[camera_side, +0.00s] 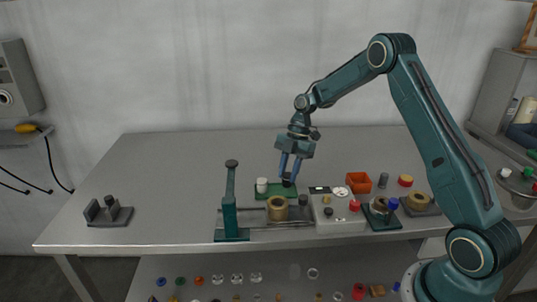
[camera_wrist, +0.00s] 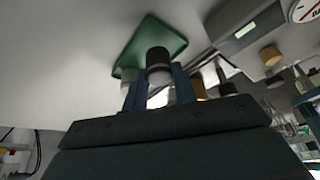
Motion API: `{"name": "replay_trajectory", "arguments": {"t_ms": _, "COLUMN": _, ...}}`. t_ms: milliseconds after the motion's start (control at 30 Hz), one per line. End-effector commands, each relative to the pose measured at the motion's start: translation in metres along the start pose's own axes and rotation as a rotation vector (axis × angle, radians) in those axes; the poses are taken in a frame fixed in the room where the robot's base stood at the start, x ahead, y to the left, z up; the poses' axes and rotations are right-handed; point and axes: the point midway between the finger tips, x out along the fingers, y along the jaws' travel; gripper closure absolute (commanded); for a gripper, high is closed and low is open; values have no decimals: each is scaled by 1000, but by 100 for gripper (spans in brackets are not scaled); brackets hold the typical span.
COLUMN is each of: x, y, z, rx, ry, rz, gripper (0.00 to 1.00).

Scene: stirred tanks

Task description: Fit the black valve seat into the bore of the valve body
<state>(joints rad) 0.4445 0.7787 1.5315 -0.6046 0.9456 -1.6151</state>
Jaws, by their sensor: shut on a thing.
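My gripper (camera_side: 288,178) points down over the green tray (camera_side: 261,193), with its blue fingers shut on a small black cylinder, the black valve seat (camera_side: 287,184). In the wrist view the valve seat (camera_wrist: 158,58) stands between the fingertips (camera_wrist: 159,82), in front of the green tray (camera_wrist: 176,43). I cannot tell whether it touches the tray. A brass-coloured ring, seemingly the valve body (camera_side: 277,210), stands just in front of the tray on a grey rail fixture. Its bore faces up, but its inside is hard to see.
A white cylinder (camera_side: 262,185) stands on the tray, left of my gripper. A tall green post (camera_side: 230,200) rises left of the ring. A grey panel box (camera_side: 335,215), an orange bin (camera_side: 358,182) and another brass ring (camera_side: 418,200) are to the right. The left tabletop is mostly clear.

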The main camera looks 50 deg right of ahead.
Motion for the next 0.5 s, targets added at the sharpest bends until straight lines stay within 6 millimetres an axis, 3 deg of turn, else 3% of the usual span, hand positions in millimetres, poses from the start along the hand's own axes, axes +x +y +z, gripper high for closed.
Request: {"name": "replay_trajectory", "arguments": {"t_ms": 500, "x": -67, "y": 1, "z": -27, "rx": -1, "ry": -1, "rz": 2, "gripper": 95}}
